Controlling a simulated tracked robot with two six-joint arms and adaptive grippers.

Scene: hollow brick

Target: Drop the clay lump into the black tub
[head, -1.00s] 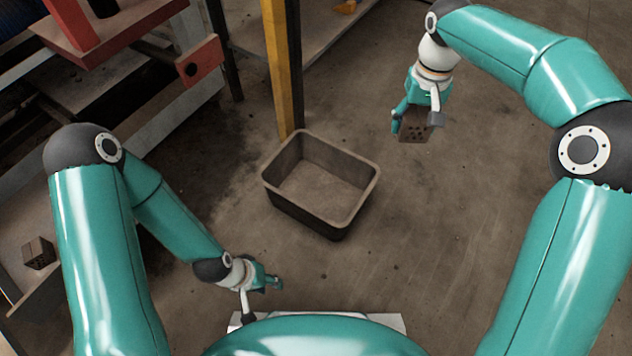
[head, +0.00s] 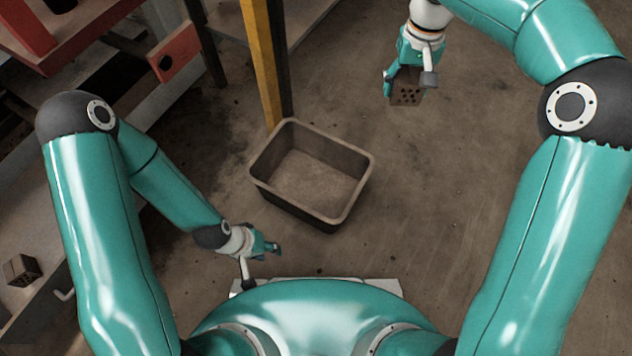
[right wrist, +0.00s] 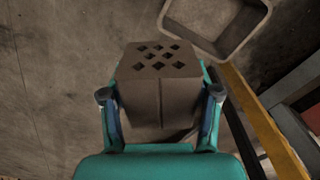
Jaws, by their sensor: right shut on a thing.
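A brown-grey brick with several small holes (head: 406,97) is held in my right gripper (head: 408,82), which is shut on it in the air. In the right wrist view the brick (right wrist: 158,85) sits between the two fingers (right wrist: 160,105), its holed face showing. I see no shapeless clay lump. The dark tub (head: 325,215) stands on the floor in mid picture, open at the top and empty. The held brick is up and right of it in the head view. Part of the tub's rim (right wrist: 222,58) shows in the right wrist view. My left gripper (head: 261,262) is open and empty, below the tub in the picture.
A yellow and black post (head: 264,70) stands right behind the tub. A rack with red parts (head: 172,52) is at the upper left. Another holed brick (head: 21,270) lies on a surface at the far left. The floor right of the tub is clear.

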